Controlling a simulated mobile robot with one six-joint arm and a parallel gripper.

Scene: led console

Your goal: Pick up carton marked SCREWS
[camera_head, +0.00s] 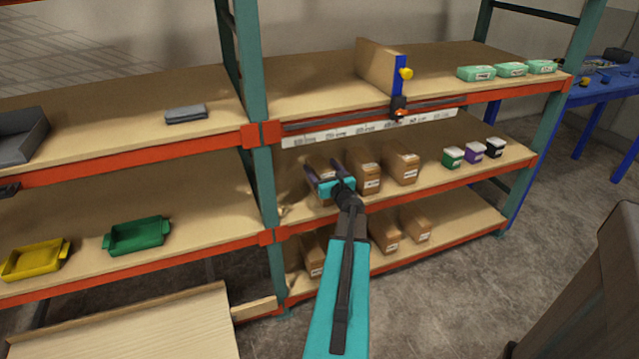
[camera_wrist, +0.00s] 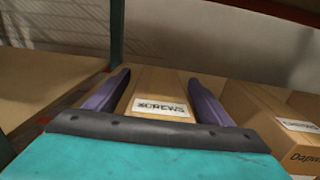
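The brown carton marked SCREWS (camera_wrist: 160,100) shows in the wrist view, its white label facing me. My gripper (camera_wrist: 158,95) is open, with one purple finger on each side of the carton. Whether the fingers touch its sides I cannot tell. In the head view my gripper (camera_head: 322,172) reaches to the middle shelf, at the leftmost carton (camera_head: 322,163), which it partly hides.
Two more cartons (camera_head: 368,176) (camera_head: 403,165) stand to the right on the middle shelf, one close beside it in the wrist view (camera_wrist: 265,120). A teal post (camera_wrist: 117,30) rises at the left. More cartons (camera_head: 384,233) stand on the shelf below. A white label strip (camera_head: 370,128) runs above.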

